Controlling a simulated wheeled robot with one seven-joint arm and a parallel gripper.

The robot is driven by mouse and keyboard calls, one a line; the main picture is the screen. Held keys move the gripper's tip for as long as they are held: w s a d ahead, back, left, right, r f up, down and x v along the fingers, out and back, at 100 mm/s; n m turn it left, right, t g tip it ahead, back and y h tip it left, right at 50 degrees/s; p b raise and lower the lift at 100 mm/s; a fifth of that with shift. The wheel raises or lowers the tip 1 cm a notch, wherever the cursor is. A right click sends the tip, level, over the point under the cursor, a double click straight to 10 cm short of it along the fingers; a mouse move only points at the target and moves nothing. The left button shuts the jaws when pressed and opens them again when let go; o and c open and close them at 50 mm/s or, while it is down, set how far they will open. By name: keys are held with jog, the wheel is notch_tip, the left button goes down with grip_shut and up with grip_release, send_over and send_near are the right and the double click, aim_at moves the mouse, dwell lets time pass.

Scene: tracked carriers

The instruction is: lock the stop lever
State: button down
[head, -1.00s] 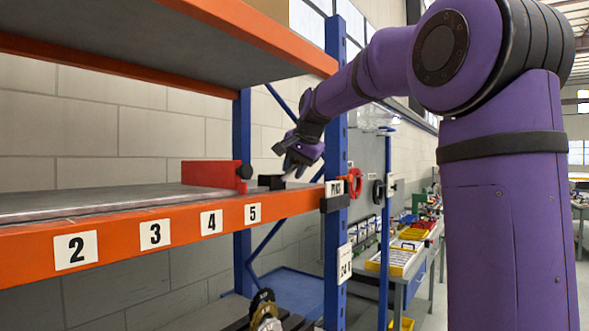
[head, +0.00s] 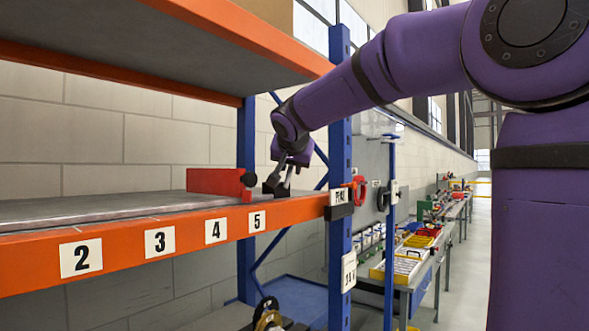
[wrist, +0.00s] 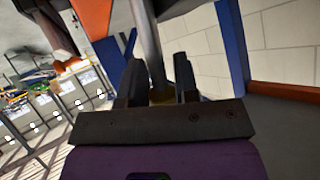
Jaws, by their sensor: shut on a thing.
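My gripper (head: 279,181) reaches down to the shelf's right end, just right of a red plate (head: 216,182) with a black round knob (head: 249,179). In the wrist view my gripper (wrist: 159,80) has its two dark fingers on either side of a grey round bar, which looks like the stop lever (wrist: 147,35), and is shut on it. A dull yellow part (wrist: 161,95) shows low between the fingers. In the head view the lever is mostly hidden by the fingers, so whether it is locked cannot be told.
The shelf has an orange front beam (head: 190,232) with number labels. A blue upright (head: 340,190) stands close right of my gripper. An upper shelf (head: 200,50) hangs above left. Workbenches with bins (head: 400,265) lie beyond at right.

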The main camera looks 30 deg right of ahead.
jog(key=shift+s+a+r+n+t+h, duration=0.15)
jog(key=shift+a+n+t+h, duration=0.1)
jog(key=shift+a+t+h, duration=0.25)
jog(key=shift+s+a+r+n+t+h, duration=0.15)
jog(key=shift+a+n+t+h, duration=0.1)
jog(key=shift+h, duration=0.35)
jog(key=shift+a, duration=0.1)
jog(key=c, duration=0.9)
grip_release()
jog(key=shift+o, duration=0.2)
jog(key=shift+s, duration=0.1)
jog(key=v, duration=1)
jog(key=shift+s+a, duration=0.25)
